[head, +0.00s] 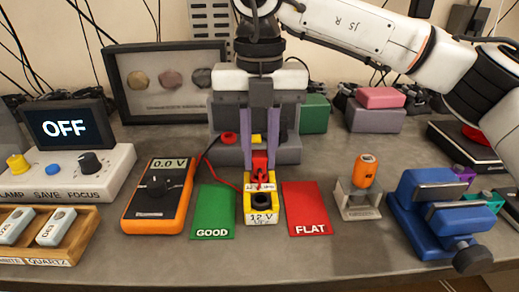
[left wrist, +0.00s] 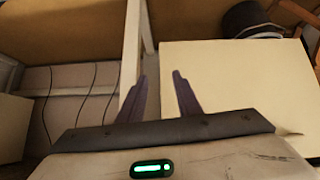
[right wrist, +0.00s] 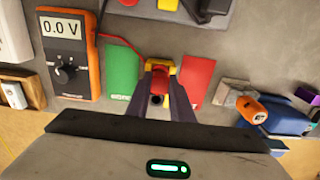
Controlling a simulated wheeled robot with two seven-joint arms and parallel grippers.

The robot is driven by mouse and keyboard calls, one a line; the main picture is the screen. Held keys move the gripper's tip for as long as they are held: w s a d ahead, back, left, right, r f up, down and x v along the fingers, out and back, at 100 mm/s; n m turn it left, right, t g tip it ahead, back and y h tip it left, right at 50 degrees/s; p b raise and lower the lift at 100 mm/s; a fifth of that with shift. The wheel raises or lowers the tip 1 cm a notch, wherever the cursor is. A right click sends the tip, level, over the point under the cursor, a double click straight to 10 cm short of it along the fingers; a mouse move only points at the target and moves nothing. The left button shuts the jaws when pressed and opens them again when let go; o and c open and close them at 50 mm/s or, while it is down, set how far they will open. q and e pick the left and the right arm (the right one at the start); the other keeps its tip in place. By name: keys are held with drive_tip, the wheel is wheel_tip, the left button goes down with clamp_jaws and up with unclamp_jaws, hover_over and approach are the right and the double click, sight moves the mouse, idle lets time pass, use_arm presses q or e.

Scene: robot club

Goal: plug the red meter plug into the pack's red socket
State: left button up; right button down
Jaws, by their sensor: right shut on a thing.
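The yellow and white pack (head: 262,213), marked 12 V, stands on the bench between the green GOOD card (head: 213,212) and the red FLAT card (head: 307,208). My right gripper (head: 260,166) points down over the pack's far end, shut on the red meter plug (head: 260,160). The plug also shows between the fingers in the right wrist view (right wrist: 160,77). The pack's red socket is hidden at the plug; I cannot tell whether the plug is in it. A dark round socket (head: 264,203) shows at the near end. My left gripper (left wrist: 160,80) is open and empty, away from the bench.
The orange meter (head: 158,197) reads 0.0 V, left of the cards; a red lead (head: 222,178) runs from its side towards the plug. A grey holder (head: 357,204) with an orange cylinder (head: 364,171) and a blue vise (head: 436,206) stand to the right.

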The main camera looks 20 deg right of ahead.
drive_tip(key=shift+f, duration=0.4)
idle(0.7)
drive_tip(key=shift+f+b, duration=0.15)
drive_tip(key=shift+b, duration=0.15)
idle(0.4)
drive_tip(key=shift+f, duration=0.25)
idle(0.6)
drive_tip(key=c, duration=1.5)
unclamp_jaws()
drive_tip(key=shift+r, duration=0.15)
